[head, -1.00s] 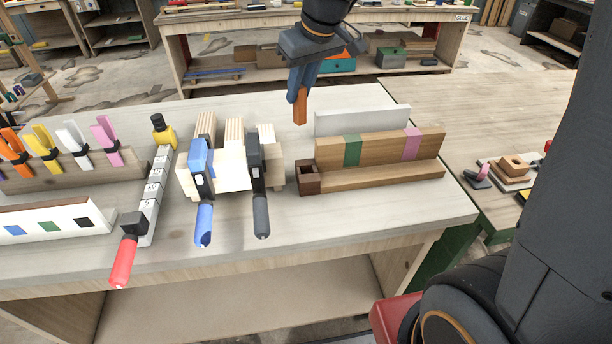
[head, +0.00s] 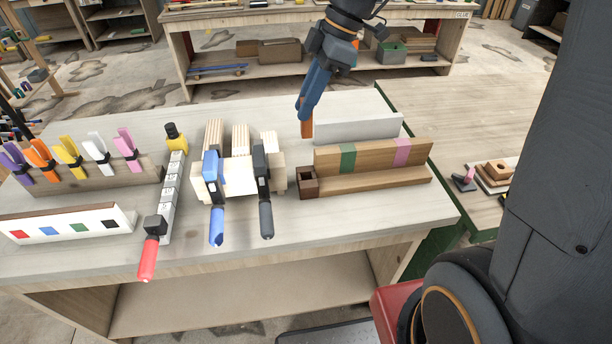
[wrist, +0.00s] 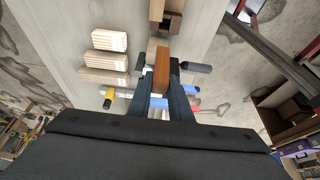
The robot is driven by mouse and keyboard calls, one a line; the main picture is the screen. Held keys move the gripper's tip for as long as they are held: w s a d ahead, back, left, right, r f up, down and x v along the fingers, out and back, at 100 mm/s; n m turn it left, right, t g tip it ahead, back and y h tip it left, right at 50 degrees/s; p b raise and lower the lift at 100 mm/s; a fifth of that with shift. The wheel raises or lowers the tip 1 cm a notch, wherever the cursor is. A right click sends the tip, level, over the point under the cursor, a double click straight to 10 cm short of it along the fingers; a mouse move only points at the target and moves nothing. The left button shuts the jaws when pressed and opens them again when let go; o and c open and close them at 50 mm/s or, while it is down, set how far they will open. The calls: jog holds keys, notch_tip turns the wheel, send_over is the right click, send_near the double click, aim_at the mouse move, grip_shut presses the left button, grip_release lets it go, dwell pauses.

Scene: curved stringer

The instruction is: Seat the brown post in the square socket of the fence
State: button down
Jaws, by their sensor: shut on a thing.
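The brown post (head: 307,127) is an orange-brown bar held in my gripper (head: 308,112). It hangs roughly upright from the blue-grey fingers, above the bench and behind the socket in the head view. The fence (head: 375,175) is a long wooden piece with a green and a pink band. The square socket (head: 308,186) is a dark brown open box at the fence's left end, and looks empty. The post is apart from it. In the wrist view the post (wrist: 162,70) sticks out between the fingers (wrist: 161,98), with the dark socket (wrist: 174,22) beyond it.
A white board (head: 358,129) stands behind the fence. Left of the socket, blue and black clamps (head: 264,180) hold pale blocks. Further left are a ruled bar with a red handle (head: 149,255) and a row of coloured clips (head: 70,155). The bench front is clear.

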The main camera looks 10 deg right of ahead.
notch_tip(320, 180, down, 17)
jog(key=b, duration=0.9)
jog(key=shift+f+b, duration=0.1)
jog(key=shift+b, duration=0.2)
jog(key=shift+f, duration=0.25)
jog(key=c, duration=1.6)
grip_release()
jog(key=shift+r, duration=0.2)
jog(key=shift+r, duration=0.25)
jog(key=b+v, duration=0.2)
jog(key=v, duration=0.9)
jog(key=shift+d+r, duration=0.15)
jog(key=shift+r, duration=0.15)
